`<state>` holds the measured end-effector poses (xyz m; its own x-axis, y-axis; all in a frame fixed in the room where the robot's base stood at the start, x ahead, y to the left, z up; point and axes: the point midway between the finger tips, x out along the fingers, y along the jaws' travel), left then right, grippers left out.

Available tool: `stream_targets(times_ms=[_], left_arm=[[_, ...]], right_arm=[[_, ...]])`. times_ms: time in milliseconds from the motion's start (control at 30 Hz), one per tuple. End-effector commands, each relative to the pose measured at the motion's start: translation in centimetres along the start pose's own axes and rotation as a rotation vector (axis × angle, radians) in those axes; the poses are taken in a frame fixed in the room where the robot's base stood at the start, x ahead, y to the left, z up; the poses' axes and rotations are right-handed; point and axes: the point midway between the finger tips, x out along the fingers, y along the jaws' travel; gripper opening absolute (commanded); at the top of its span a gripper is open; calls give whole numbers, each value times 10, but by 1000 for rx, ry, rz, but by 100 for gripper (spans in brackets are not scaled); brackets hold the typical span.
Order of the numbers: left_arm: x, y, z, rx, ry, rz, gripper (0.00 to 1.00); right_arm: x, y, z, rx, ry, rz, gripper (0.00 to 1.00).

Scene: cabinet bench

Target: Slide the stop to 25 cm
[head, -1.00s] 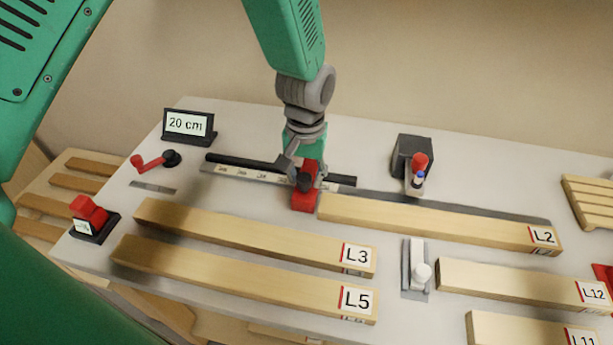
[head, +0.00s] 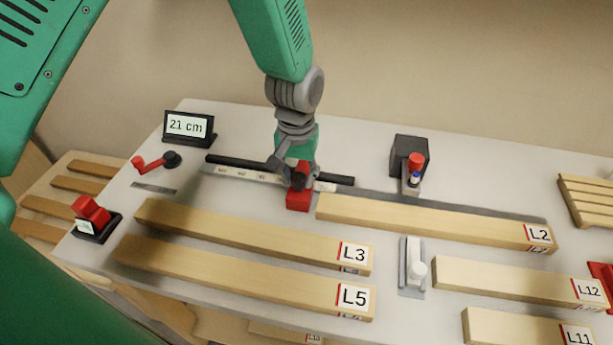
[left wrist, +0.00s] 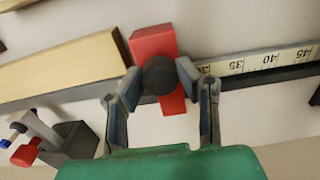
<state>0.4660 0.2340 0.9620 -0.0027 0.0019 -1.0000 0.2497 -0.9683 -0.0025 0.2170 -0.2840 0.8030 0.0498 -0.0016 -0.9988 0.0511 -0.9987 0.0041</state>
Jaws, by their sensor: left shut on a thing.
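The red stop (head: 298,199) sits on the ruler rail (head: 240,172) on the bench, beside the left end of the board labelled L2 (head: 430,220). In the left wrist view the red stop (left wrist: 153,45) has a round black knob (left wrist: 160,75) on top, and the ruler (left wrist: 260,62) shows 35, 40 and 45 to its right. My left gripper (head: 298,172) is shut on the stop's knob, one finger on each side of it. The display (head: 187,126) at the back left reads 21 cm. My right gripper is not in view.
Boards L3 (head: 250,237) and L5 (head: 240,278) lie in front of the rail. A red-handled crank (head: 150,164) and a red switch (head: 92,210) stand at the left. A black device with a red knob (head: 412,160) stands behind L2. A grey clamp (head: 412,270) lies right of L3.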

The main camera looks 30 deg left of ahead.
Motion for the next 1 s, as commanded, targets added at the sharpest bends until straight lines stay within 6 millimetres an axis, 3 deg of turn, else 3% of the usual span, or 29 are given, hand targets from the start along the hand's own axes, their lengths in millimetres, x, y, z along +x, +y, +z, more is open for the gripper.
stream_targets(times_ms=[500, 833, 867, 900, 1000], left_arm=[[-2, -33, -2, -3, 4, -1, 14], [-1, -36, -2, -1, 7, -1, 14], [-1, -36, -2, -1, 7, 0, 37], [-1, -36, -2, -1, 7, 0, 50], [-1, -36, -2, -1, 6, -1, 52]], right_arm=[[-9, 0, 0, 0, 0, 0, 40], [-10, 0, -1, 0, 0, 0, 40], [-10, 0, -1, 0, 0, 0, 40], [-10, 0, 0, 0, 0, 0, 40], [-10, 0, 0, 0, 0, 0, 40]])
